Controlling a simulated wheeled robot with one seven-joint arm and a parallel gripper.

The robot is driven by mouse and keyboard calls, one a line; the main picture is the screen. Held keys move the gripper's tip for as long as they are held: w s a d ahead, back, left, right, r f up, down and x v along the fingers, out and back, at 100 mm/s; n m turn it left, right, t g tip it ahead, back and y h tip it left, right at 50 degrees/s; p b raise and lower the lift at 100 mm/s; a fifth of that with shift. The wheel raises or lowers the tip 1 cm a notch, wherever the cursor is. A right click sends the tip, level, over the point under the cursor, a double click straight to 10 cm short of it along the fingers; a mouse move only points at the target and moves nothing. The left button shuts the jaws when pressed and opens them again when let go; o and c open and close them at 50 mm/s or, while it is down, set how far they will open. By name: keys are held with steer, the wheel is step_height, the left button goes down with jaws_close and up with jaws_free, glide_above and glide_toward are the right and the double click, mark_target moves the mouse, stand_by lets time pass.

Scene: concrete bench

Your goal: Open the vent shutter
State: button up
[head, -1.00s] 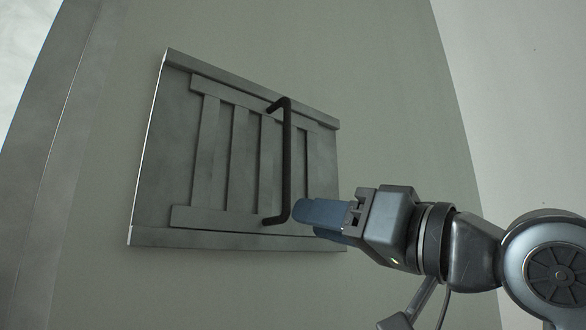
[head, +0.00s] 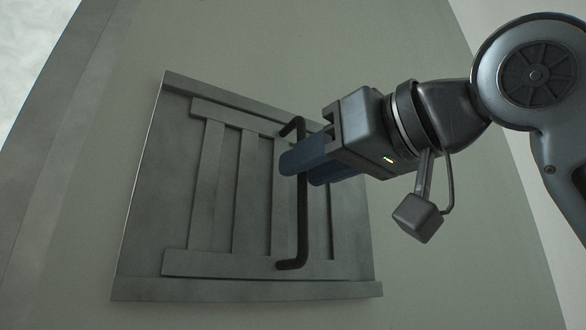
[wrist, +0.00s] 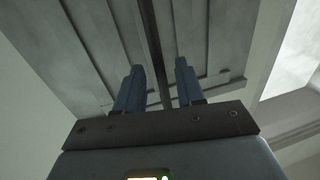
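The vent shutter (head: 150,200) is a grey slatted metal panel on the wall in the head view, and its slats fill the upper part of the wrist view (wrist: 110,45). A dark upright bar handle (head: 302,225) stands off its right half, bent inward at both ends. My gripper (head: 302,174) is at the upper half of the handle. In the wrist view its two blue fingers (wrist: 158,70) are apart, and the handle bar (wrist: 150,35) runs between them with visible gaps. The fingers hide part of the handle in the head view. The shutter looks closed against the wall.
The greenish-grey wall (head: 420,260) around the shutter is bare. A grey vertical border (head: 50,140) runs along the left, with a bright area beyond it. Free room lies below and left of my gripper.

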steer(key=shift+p+x, duration=0.3)
steer(key=shift+x, duration=1.65)
steer(key=shift+c, duration=0.4)
jaws_close()
